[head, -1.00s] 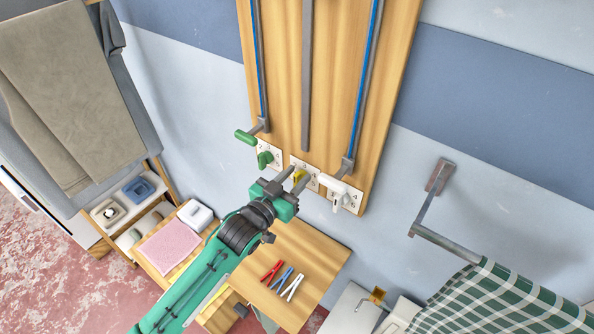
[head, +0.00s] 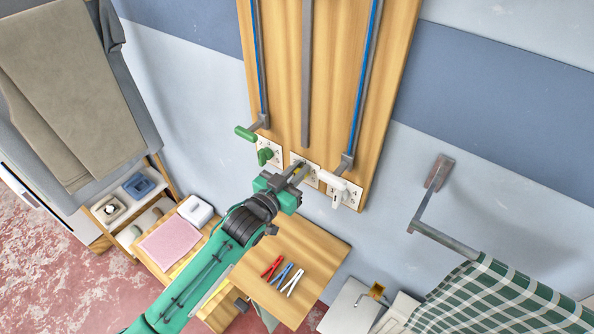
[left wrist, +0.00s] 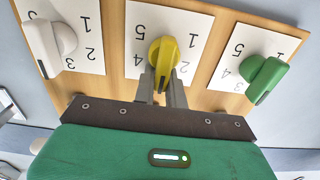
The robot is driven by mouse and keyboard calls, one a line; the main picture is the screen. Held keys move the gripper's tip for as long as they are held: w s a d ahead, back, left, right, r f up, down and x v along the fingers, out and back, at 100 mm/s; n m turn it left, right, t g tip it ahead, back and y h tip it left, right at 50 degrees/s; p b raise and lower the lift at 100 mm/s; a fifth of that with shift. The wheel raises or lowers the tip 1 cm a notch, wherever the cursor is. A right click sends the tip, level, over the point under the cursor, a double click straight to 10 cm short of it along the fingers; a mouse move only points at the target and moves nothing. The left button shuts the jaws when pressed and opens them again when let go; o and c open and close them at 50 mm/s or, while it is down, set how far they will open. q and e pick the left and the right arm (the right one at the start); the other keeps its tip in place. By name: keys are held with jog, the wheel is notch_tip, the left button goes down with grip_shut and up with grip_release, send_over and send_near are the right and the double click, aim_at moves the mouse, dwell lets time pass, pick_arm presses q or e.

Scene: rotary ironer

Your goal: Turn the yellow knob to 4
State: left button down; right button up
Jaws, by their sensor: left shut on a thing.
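The yellow knob (left wrist: 163,54) sits on the middle white dial card (left wrist: 200,22) of the wooden board. In the left wrist view its dark pointer end hangs downward, between the printed 4 on the left and the 2 on the right. The number directly under it is hidden by the fingers. My left gripper (left wrist: 161,88) is shut on the pointer end of the knob, one finger on each side. In the head view the left gripper (head: 298,172) covers most of the yellow knob and its card. My right gripper is not in view.
A green knob (left wrist: 263,78) and a white knob (left wrist: 50,42) flank the yellow one closely. Green (head: 246,133) and white (head: 333,180) lever handles stick out just above. Below is a small wooden table (head: 325,253) with red, blue and white pegs.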

pick_arm(q)
jog(key=shift+f, duration=0.2)
jog(key=m, duration=0.3)
jog(key=d+f+m, duration=0.1)
jog(key=m, duration=0.3)
jog(key=s+m, duration=0.1)
jog(key=m, duration=0.3)
jog(key=shift+s+d+f, duration=0.1)
jog(key=shift+d+f, duration=0.15)
jog(key=shift+m, duration=0.4)
jog(key=c, duration=1.4)
grip_release()
jog(key=shift+c, duration=0.2)
jog(key=shift+r, duration=0.1)
